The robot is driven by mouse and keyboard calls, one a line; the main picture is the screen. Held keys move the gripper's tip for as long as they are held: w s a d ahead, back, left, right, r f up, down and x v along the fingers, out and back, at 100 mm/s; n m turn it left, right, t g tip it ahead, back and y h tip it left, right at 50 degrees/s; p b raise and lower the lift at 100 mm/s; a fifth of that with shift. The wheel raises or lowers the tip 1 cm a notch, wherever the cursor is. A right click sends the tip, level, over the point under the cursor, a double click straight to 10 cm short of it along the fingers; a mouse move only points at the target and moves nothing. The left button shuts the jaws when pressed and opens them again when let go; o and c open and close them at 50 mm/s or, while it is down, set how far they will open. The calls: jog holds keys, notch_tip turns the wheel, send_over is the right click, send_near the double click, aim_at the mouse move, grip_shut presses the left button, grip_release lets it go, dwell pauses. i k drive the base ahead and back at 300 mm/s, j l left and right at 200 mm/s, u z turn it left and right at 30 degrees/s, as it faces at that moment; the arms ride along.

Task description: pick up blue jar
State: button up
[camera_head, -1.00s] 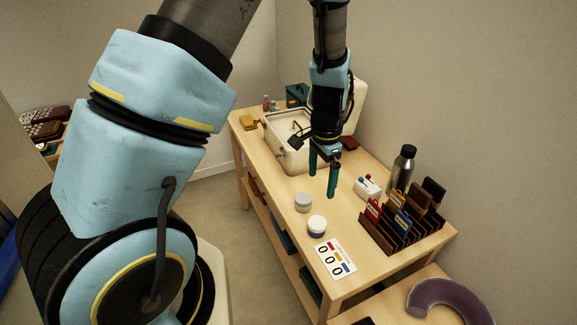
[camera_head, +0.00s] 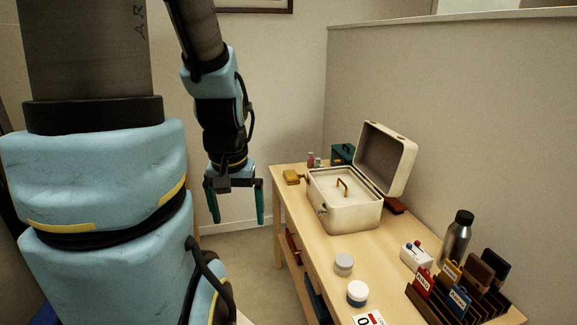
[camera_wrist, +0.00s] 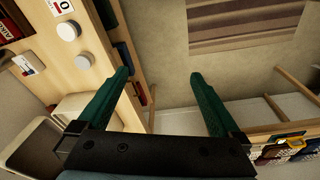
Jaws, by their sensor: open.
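The blue jar (camera_head: 357,293), a small round jar with a white lid and a blue band, stands upright near the front edge of the table (camera_head: 327,250). A similar grey jar (camera_head: 344,264) stands just behind it. In the wrist view the blue jar (camera_wrist: 69,31) shows its lid at the upper left, with the grey jar (camera_wrist: 65,59) below it. My gripper (camera_head: 238,215) is open and empty, with teal fingers pointing down. It hangs left of the table, over the floor, apart from both jars. The wrist view shows nothing between the fingers (camera_wrist: 160,76).
An open cream case (camera_head: 345,213) with a raised lid stands farther back. A steel bottle (camera_head: 456,238), a white box (camera_head: 416,256) and a dark rack (camera_head: 450,305) with tagged items are at the right. A number card (camera_head: 369,319) lies before the blue jar. A wall runs behind.

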aim_at(358, 291)
jog(key=i+z, duration=0.1)
jog(key=z, duration=0.65)
jog(key=i+j+z, duration=0.15)
jog(key=z, duration=0.15)
jog(key=i+j+z, duration=0.15)
jog(key=j+z, duration=0.15)
jog(key=i+j+z, duration=0.1)
jog(key=j+z, duration=0.15)
jog(key=j, duration=0.15)
jog(key=i+j, duration=0.1)
jog(key=j, duration=0.25)
jog(key=i+j+z, duration=0.1)
jog(key=j, duration=0.3)
jog(key=i+j, duration=0.1)
jog(key=j, duration=0.25)
jog(key=i+j+z, duration=0.1)
jog(key=j, duration=0.25)
